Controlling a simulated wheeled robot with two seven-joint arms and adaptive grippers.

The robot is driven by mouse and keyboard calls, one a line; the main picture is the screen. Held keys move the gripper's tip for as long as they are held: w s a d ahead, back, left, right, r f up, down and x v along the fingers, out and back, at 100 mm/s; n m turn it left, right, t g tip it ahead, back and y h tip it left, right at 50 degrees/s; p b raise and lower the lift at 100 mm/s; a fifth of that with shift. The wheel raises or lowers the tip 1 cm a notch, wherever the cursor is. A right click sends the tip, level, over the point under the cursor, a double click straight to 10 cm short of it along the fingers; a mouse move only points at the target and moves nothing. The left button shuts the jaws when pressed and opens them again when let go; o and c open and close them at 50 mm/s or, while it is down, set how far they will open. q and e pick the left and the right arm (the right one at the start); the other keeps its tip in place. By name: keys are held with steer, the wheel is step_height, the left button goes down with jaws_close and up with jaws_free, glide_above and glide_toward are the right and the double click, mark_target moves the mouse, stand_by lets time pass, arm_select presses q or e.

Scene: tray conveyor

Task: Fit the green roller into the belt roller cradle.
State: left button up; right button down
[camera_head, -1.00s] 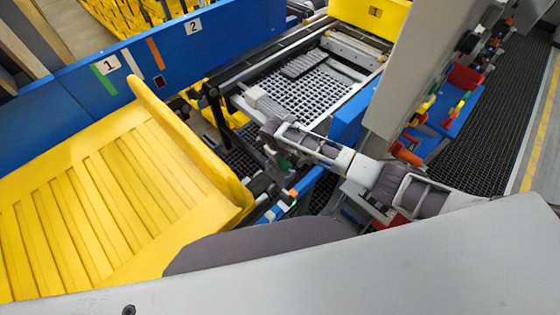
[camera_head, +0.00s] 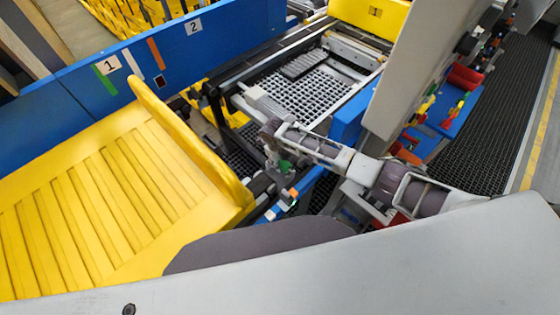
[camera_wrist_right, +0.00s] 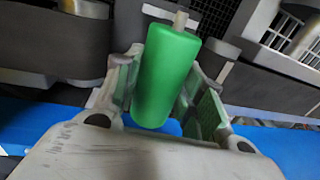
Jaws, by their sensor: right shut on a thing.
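The green roller (camera_wrist_right: 168,75) stands between the two fingers of my right gripper (camera_wrist_right: 165,92) in the wrist view, with a pale axle end sticking out at its top. The fingers are shut on it. In the head view my right gripper (camera_head: 284,164) hangs over the conveyor gap just right of the dark rollers (camera_head: 262,184), and only a small green patch of the roller (camera_head: 286,165) shows. I cannot clearly make out the belt roller cradle, and whether the roller touches it is hidden. My left gripper is out of view.
A large yellow ribbed tray (camera_head: 95,205) fills the left. A blue wall (camera_head: 230,32) with number labels runs behind it. A grey mesh bed (camera_head: 305,92) lies beyond my gripper. Coloured parts sit on a blue surface (camera_head: 428,142) at the right.

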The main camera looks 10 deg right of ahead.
mark_target(280, 165)
steer(key=shift+p, duration=0.35)
stand_by(0.8)
steer(key=shift+f+b, duration=1.75)
steer(key=shift+f, duration=0.75)
stand_by(1.3)
steer(key=c, duration=0.8)
jaws_free()
steer(key=shift+a+r, duration=0.1)
steer(key=shift+r, duration=0.9)
steer(key=shift+s+a+r, duration=0.15)
steer(key=shift+a+r, duration=0.05)
steer(key=shift+r, duration=1.45)
steer(key=shift+s+a+r, duration=0.1)
steer(key=shift+a+r, duration=0.1)
steer(key=shift+r, duration=1.45)
steer(key=shift+s+a+r, duration=0.15)
steer(key=shift+a+r, duration=0.05)
steer(key=shift+r, duration=1.45)
